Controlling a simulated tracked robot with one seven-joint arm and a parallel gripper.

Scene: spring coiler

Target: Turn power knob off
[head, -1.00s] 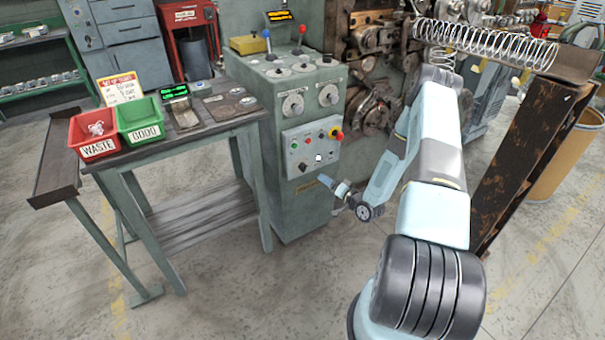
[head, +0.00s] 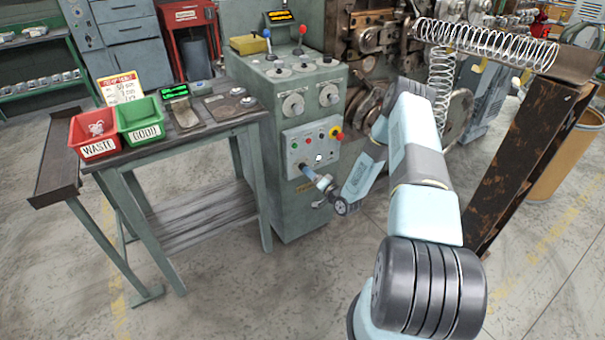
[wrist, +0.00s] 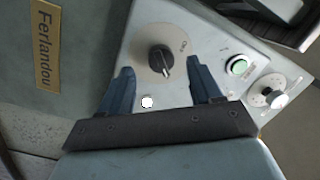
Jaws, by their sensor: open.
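The power knob is most likely the black rotary knob (wrist: 160,60) on a round grey-beige plate in the wrist view; small lettering beside it is hard to read. Its pointer is tilted in the picture. My gripper (wrist: 160,66) is open, with one dark blue finger on each side of the knob. I cannot tell whether either finger touches it.
A green button (wrist: 239,66) and a silver knob (wrist: 268,97) sit to the right of the knob. A red-and-yellow stop button (head: 336,133) is at the panel's upper right. A workbench (head: 190,140) with red and green bins stands left. A rusty stand (head: 525,150) is right.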

